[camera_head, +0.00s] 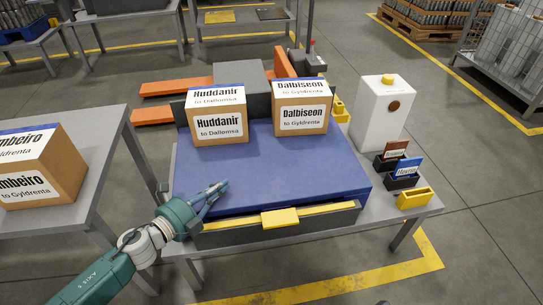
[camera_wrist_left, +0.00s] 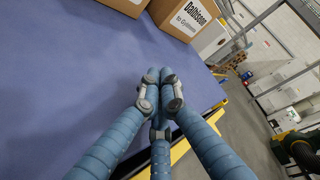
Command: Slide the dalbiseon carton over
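The Dalbiseon carton (camera_head: 301,107), a brown box with white labels, stands upright at the back right of the blue platform (camera_head: 270,170). It also shows at the top of the left wrist view (camera_wrist_left: 188,16). The Huddanir carton (camera_head: 217,115) stands to its left, with a narrow gap between them. My left gripper (camera_head: 214,194) is over the front left part of the platform, apart from both cartons. In the left wrist view its fingers (camera_wrist_left: 158,80) are drawn together with nothing visible between them.
Another carton (camera_head: 38,166) stands on a grey table (camera_head: 105,150) at the left. The platform's front half is clear.

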